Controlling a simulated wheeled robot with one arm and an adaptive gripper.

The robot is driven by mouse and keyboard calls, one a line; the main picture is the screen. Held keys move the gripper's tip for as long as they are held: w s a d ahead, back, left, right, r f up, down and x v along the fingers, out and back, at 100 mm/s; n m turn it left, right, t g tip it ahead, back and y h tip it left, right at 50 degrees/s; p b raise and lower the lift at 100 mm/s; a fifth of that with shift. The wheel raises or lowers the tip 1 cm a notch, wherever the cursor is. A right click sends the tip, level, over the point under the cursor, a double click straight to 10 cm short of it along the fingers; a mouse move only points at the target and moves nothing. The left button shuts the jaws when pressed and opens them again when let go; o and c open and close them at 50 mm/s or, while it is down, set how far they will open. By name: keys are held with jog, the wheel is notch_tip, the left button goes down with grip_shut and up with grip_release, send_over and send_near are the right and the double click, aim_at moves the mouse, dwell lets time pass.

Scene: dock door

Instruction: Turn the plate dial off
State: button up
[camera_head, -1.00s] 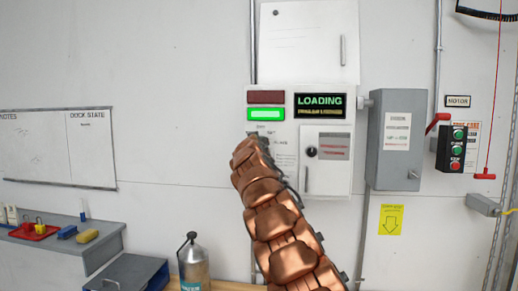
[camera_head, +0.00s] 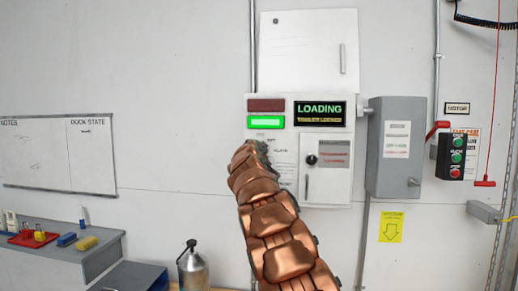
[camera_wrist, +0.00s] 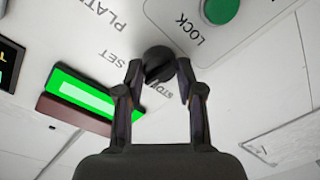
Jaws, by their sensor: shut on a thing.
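The plate dial (camera_wrist: 158,62) is a small dark round knob on the white control panel (camera_head: 289,185). In the wrist view, "PLAT…" and "SET" are printed near it, with another label partly hidden behind a finger. My gripper (camera_wrist: 159,68) is shut on the dial, one finger on each side. In the head view my copper-coloured arm covers the dial and most of the gripper at the panel's lower left. The panel screen (camera_head: 320,112) reads "LOADING". The green lamp (camera_head: 266,122) is lit and the red lamp (camera_head: 266,105) is dark.
A green button (camera_wrist: 221,9) marked "LOCK" is close to the dial. A small door with a black knob (camera_head: 311,159) is right of my arm. A grey switch box (camera_head: 396,150) with a red lever stands further right. A metal can (camera_head: 193,268) is below left.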

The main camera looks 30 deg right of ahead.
jog(key=shift+n+p, duration=0.3)
jog(key=shift+n, duration=0.5)
jog(key=o, duration=1.2)
jog(key=shift+c, duration=0.2)
jog(key=v, duration=1.2)
